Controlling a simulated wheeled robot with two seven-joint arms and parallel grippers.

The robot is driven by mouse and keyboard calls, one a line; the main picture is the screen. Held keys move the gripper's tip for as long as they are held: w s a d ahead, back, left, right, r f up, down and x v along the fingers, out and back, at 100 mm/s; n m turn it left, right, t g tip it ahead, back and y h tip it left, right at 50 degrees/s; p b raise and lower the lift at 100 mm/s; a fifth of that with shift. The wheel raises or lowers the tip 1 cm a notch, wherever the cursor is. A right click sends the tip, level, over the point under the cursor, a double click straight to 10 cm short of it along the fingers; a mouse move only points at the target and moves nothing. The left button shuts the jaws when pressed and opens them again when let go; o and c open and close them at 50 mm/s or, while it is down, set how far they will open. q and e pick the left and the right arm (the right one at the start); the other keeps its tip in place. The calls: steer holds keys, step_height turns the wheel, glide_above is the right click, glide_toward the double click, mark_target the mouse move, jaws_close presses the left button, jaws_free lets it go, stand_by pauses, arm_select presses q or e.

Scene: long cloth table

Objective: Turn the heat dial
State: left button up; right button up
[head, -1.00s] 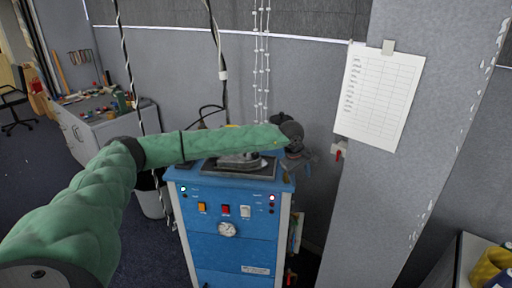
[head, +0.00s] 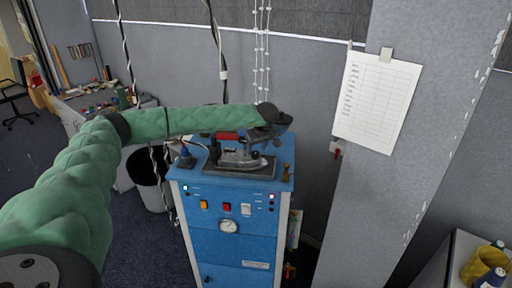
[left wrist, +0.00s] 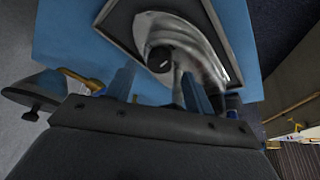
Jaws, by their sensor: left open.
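A clothes iron (head: 240,158) with a red handle part rests on a dark plate (head: 212,168) on top of a blue steam station (head: 240,247). In the left wrist view the silver iron (left wrist: 184,32) carries a black round dial (left wrist: 160,59) with a small white mark. My left gripper (head: 272,133) is above the iron's right part. In the left wrist view the two fingers of the left gripper (left wrist: 156,88) are apart and empty. The dial appears just beyond the gap between them; I cannot tell whether they touch it. My right gripper is not in view.
The station's front has a round gauge (head: 228,226), several switches and small lights. A waste bin (head: 147,180) stands to the left. A wall with a paper sheet (head: 378,102) is close on the right.

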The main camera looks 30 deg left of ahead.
mark_target(255, 154)
arm_select(q)
steer(key=shift+p+x, duration=0.4)
steer(key=shift+x, duration=0.85)
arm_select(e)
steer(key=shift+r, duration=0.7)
arm_select(q)
steer(key=shift+c, duration=0.2)
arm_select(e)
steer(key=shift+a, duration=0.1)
